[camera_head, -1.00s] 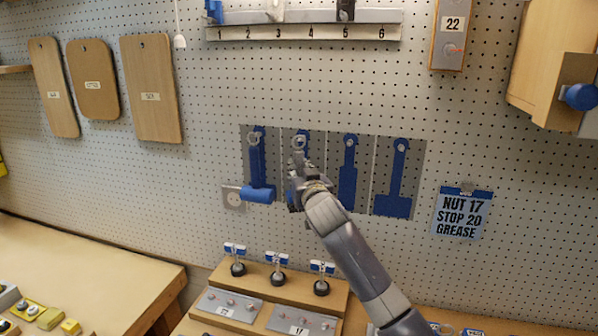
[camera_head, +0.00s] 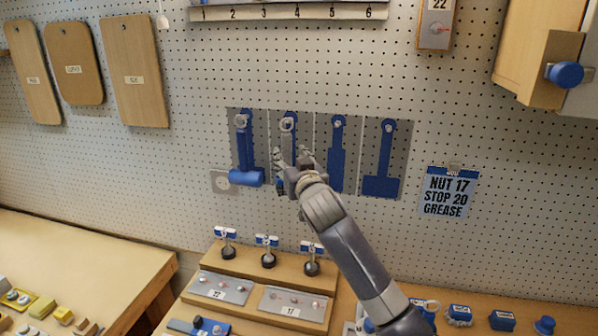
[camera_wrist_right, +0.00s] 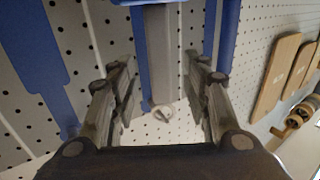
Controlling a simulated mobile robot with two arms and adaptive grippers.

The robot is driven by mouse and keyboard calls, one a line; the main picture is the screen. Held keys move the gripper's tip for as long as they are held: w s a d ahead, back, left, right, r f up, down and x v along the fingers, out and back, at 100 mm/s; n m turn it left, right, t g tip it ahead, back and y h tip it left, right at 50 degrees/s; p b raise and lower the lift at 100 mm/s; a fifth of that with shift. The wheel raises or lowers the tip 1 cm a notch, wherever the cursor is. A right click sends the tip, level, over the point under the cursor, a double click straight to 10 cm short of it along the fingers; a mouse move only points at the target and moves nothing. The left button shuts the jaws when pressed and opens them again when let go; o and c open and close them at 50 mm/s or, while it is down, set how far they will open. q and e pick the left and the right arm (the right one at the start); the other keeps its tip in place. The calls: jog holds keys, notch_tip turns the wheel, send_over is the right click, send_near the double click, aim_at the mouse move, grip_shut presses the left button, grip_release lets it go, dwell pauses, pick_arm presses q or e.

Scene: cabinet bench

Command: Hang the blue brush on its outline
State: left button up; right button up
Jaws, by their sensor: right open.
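A tool with a grey handle (camera_head: 287,143), which I take for the brush, hangs upright with its ringed top end at the peg of the second outline panel. Its lower part is mostly hidden by my right gripper (camera_head: 291,172); a little blue shows beside the gripper. In the right wrist view the same handle (camera_wrist_right: 159,55) runs between the spread fingers of my right gripper (camera_wrist_right: 160,100), with a gap on both sides. Blue of the outline shows behind the handle. My left gripper is not in view.
A blue mallet (camera_head: 246,152) hangs close on the left. Bare blue outlines with pegs are on the right: the third (camera_head: 337,155) and the fourth (camera_head: 382,165). A note card (camera_head: 449,192) hangs further right. A wooden stand (camera_head: 252,270) with black knobs is below.

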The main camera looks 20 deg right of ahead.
jog(key=s, duration=0.8)
jog(key=s+a+f+n+g, duration=0.1)
jog(key=s+f+g, duration=0.3)
jog(key=s+f, duration=0.6)
jog(key=s+a+f+g, duration=0.1)
jog(key=s+f+g, duration=0.35)
jog(key=f, duration=1.05)
jog(key=s+a+f+n+g+y, duration=0.1)
jog(key=s+f+g, duration=0.35)
jog(key=s, duration=0.85)
jog(key=s+a+f+n+g, duration=0.1)
jog(key=s+f, duration=0.6)
jog(key=s, duration=0.6)
notch_tip(320, 180, down, 30)
jog(key=s+g+b, duration=0.2)
jog(key=s+b, duration=0.1)
jog(key=s+d+f+g+b, duration=0.1)
jog(key=s+d+f+b, duration=0.2)
jog(key=s+f, duration=1.3)
notch_tip(320, 180, down, 2)
jog(key=shift+s+d+f, duration=0.1)
jog(key=shift+s+d, duration=0.1)
jog(key=shift+s, duration=0.05)
